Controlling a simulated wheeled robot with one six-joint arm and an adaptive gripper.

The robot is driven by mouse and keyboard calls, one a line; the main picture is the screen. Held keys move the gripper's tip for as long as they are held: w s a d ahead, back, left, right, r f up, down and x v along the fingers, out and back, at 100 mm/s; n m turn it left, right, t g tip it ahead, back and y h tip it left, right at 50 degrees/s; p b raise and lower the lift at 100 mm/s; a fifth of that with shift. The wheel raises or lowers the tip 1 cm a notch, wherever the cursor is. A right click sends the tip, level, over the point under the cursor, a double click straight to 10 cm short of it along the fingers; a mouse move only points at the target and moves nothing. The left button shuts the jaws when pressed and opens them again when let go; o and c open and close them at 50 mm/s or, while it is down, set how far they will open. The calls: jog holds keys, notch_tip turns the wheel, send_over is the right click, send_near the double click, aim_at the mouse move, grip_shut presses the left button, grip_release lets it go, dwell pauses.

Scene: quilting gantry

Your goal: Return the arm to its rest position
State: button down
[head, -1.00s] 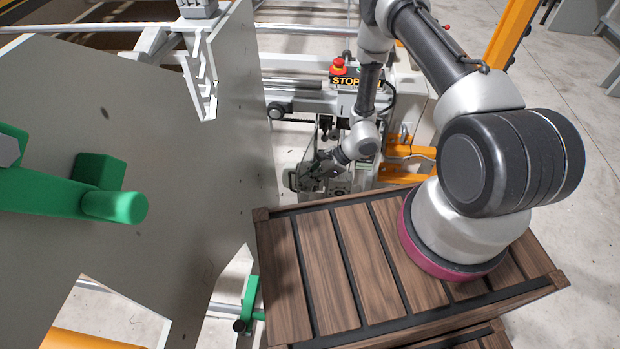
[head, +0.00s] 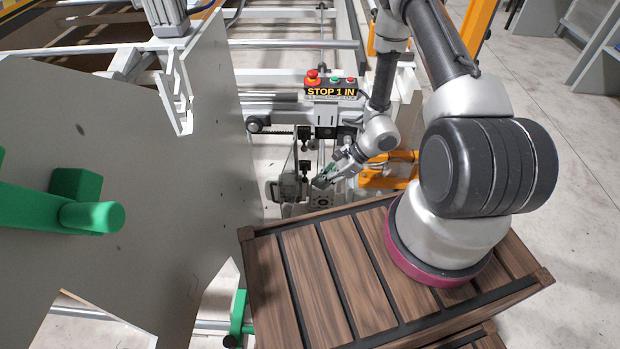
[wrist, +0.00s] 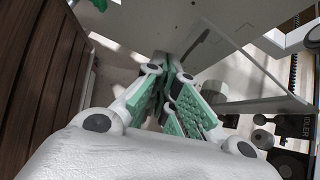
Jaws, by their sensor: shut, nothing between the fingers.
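My arm reaches from its base on the wooden slatted platform towards the gantry in the head view. My gripper (head: 325,181) hangs low beside the machine head (head: 290,188), past the far edge of the platform. In the head view it overlaps the machine parts, and I cannot tell whether it touches them. In the wrist view my gripper (wrist: 165,68) shows green-padded fingers that come together at the tips. It is shut and holds nothing.
A slatted wooden platform (head: 310,270) lies in front. A large grey panel (head: 140,160) with a green handle (head: 90,217) fills the left. A red stop button (head: 312,77) sits on the control box behind my gripper. Orange frame parts (head: 388,172) stand to the right of it. Open floor lies at far right.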

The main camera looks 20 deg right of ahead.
jog(key=shift+s+d+r, duration=0.1)
jog(key=shift+r, duration=0.1)
jog(key=s+d+r+n+g, duration=0.2)
jog(key=s+r+n+g, duration=0.25)
jog(key=s+r, duration=0.35)
jog(key=s+d+r+n+t+h, duration=0.2)
jog(key=s+d+r+n+h, duration=0.1)
jog(key=r, duration=1.1)
jog(key=s+d+r+n+t+h, duration=0.3)
jog(key=d+r+n, duration=0.2)
jog(key=r, duration=0.9)
jog(key=s+d+r+n+t+h, duration=0.2)
jog(key=r+n, duration=0.4)
jog(key=r, duration=0.8)
jog(key=d+t+h, duration=0.1)
jog(key=d, duration=0.1)
jog(key=shift+s+d+n, duration=0.3)
jog(key=shift+s+n, duration=0.05)
jog(key=shift+s, duration=0.05)
